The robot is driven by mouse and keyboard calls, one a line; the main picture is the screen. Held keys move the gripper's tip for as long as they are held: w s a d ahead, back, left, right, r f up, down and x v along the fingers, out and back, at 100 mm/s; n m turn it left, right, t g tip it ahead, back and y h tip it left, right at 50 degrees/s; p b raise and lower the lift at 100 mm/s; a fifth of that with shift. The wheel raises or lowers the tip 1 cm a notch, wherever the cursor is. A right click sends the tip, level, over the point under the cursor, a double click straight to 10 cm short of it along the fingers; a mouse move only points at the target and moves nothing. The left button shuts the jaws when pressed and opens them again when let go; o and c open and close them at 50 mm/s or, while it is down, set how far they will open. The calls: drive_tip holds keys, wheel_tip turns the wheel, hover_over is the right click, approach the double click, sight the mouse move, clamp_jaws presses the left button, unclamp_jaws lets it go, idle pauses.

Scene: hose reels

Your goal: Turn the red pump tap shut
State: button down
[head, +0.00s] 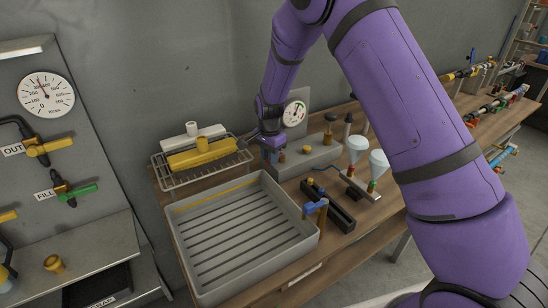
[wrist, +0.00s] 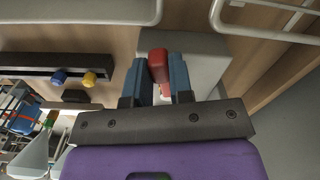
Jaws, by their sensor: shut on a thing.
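The red pump tap (wrist: 158,66) shows in the wrist view between the two blue-grey fingers of my gripper (wrist: 160,75), which is shut on it. The tap is by a pale grey pump body (wrist: 205,52). In the head view my gripper (head: 271,150) reaches down at the left end of the grey pump body (head: 313,154). The tap cannot be made out there; my gripper and wrist cover that spot.
A round gauge (head: 295,113) stands behind the pump. A wire rack (head: 172,180) with a yellow and a white piece is at left. A large grey tray (head: 312,238) lies in front. A dark trough (head: 338,216) and white funnels (head: 357,146) stand to the right.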

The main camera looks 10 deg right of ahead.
drive_tip(key=shift+w+a+m, duration=0.2)
drive_tip(key=shift+w+m, duration=0.15)
drive_tip(key=shift+m, duration=0.35)
drive_tip(key=shift+w+a+m, duration=0.15)
drive_tip(key=shift+w+m, duration=0.2)
drive_tip(key=shift+m, duration=0.35)
drive_tip(key=c, duration=1)
unclamp_jaws()
wheel_tip(320, 180, up, 11)
drive_tip(key=shift+f, duration=0.1)
